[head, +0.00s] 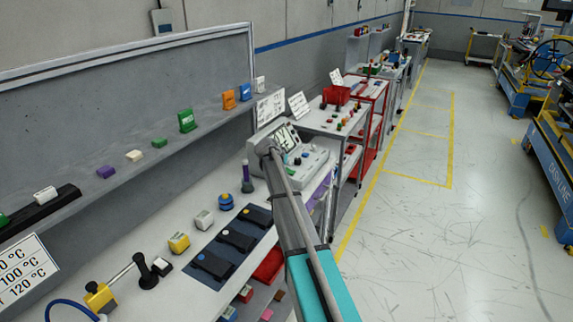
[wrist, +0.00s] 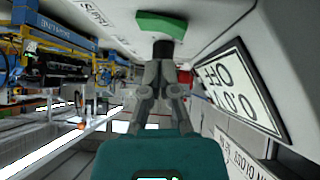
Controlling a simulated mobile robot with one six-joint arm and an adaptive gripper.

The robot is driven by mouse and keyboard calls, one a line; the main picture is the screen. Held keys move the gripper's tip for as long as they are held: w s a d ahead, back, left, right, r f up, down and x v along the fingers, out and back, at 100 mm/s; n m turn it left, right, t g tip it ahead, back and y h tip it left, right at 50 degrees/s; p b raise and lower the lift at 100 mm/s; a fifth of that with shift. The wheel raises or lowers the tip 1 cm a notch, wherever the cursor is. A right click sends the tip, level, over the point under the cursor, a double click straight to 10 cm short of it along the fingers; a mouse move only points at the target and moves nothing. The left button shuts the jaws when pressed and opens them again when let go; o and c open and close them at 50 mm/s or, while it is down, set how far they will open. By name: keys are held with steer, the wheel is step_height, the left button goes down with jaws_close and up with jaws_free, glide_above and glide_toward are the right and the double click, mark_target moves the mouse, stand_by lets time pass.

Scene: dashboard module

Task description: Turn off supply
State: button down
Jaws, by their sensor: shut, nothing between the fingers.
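The supply is a grey bench unit (head: 313,165) with a tilted screen, at the far end of the white bench in the head view. In the wrist view its screen (wrist: 246,92) appears tilted and seems to read OFF. A green block-like switch (wrist: 160,25) sits on the grey casing at the top of the wrist view. My gripper (wrist: 163,48) is shut and empty, its dark fingertips right at the lower edge of the green switch. I cannot tell whether they touch. In the head view my arm covers part of the unit, and the fingertips are not clear.
On the bench are several small devices, including a yellow block (head: 179,243), a white block (head: 204,220) and a dark panel (head: 236,240) with black modules. A shelf (head: 100,192) with small coloured blocks runs behind. A red bin (head: 336,95) stands beyond.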

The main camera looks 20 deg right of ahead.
steer(key=shift+s+r+p, duration=0.15)
steer(key=shift+r+p, duration=0.5)
steer(key=shift+r, duration=0.3)
steer(key=s+d+p+v, duration=0.1)
steer(key=p+v, duration=0.5)
steer(key=v, duration=0.3)
steer(key=shift+s+a, duration=0.15)
steer(key=shift+s, duration=0.25)
steer(key=s+a+f+n+g+y, duration=0.1)
steer(key=s+a+f+n+y, duration=0.1)
steer(key=s+a, duration=0.5)
steer(key=s+a+f+n+g+y, duration=0.1)
steer(key=s+a, duration=0.6)
steer(key=s, duration=1)
steer(key=s+a+f+n+g+y, duration=0.2)
steer(key=s+a+n+y, duration=0.2)
steer(key=s, duration=0.8)
steer(key=a+n, duration=0.2)
steer(key=a, duration=0.2)
steer(key=shift+s+f+n+g+y, duration=0.2)
steer(key=shift+f+n+g+y, duration=0.1)
steer(key=shift+n+g, duration=0.1)
